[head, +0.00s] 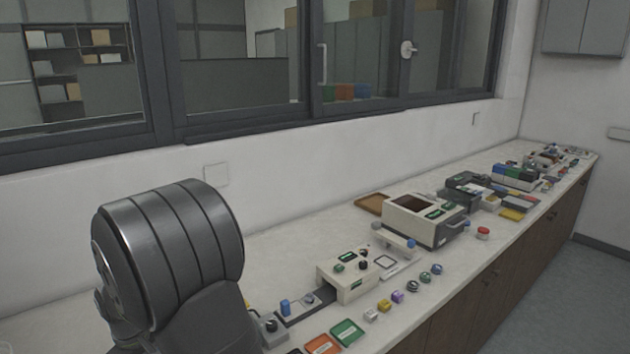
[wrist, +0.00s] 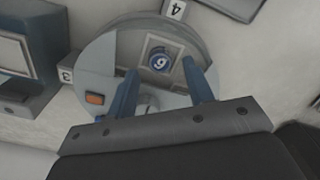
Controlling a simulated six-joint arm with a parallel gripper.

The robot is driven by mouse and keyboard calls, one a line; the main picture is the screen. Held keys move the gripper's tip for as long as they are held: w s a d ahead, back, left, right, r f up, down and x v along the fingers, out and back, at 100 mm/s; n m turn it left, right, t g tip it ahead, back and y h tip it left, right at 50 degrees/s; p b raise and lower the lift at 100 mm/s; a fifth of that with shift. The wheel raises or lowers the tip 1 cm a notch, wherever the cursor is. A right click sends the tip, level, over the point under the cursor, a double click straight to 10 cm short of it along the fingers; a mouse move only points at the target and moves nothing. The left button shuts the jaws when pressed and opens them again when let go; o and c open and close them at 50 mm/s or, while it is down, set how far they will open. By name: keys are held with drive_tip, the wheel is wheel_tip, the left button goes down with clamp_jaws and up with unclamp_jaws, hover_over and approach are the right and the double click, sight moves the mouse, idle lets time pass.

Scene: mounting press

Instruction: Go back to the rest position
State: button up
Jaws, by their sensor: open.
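My gripper (wrist: 159,66) shows in the wrist view with its two blue fingers spread apart and nothing held between them. Beyond the fingertips is a round grey disc-shaped station (wrist: 98,58) with a square plate and a dark blue round piece (wrist: 160,62) bearing a light mark. I cannot tell the gap between the fingers and this station. An orange button (wrist: 95,98) sits on its left part. In the head view the gripper is not visible; a dark banded part of my arm fills the lower left.
A long white counter (head: 300,250) runs along the windowed wall. On it stand a small beige box (head: 347,281), a larger beige machine (head: 408,222), a brown tray (head: 372,204), a green tile (head: 347,332) and several small coloured pieces. More equipment crowds the far end.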

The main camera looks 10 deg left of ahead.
drive_tip(key=shift+f, duration=1.4)
